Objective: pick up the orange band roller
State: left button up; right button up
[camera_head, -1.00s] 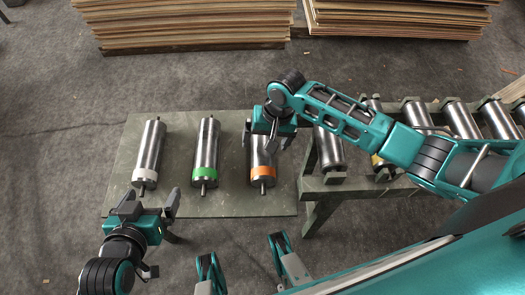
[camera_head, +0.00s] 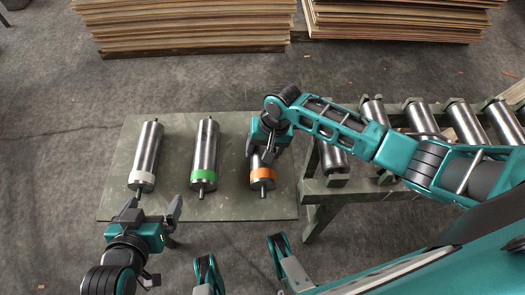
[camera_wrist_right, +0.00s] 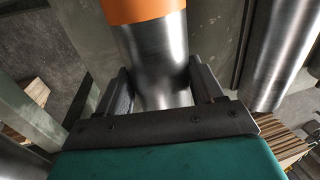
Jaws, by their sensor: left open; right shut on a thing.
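The orange band roller (camera_head: 262,179) is a steel cylinder with an orange band near its front end. It lies at the right of the row on the grey-green table, its far part hidden under my right gripper (camera_head: 268,150). In the right wrist view the orange band roller (camera_wrist_right: 153,50) runs between the two dark fingers of my right gripper (camera_wrist_right: 160,90), which is shut on its steel body. My left gripper (camera_head: 153,208) is open and empty, at the front left edge of the table near the white band roller (camera_head: 146,155).
The green band roller (camera_head: 205,150) lies in the middle of the table (camera_head: 228,204). A conveyor frame (camera_head: 350,188) with several steel rollers stands close on the right. Veneer stacks (camera_head: 185,22) stand at the back.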

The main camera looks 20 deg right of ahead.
jog(key=c, duration=0.4)
jog(key=shift+r, duration=0.1)
jog(key=shift+c, duration=0.2)
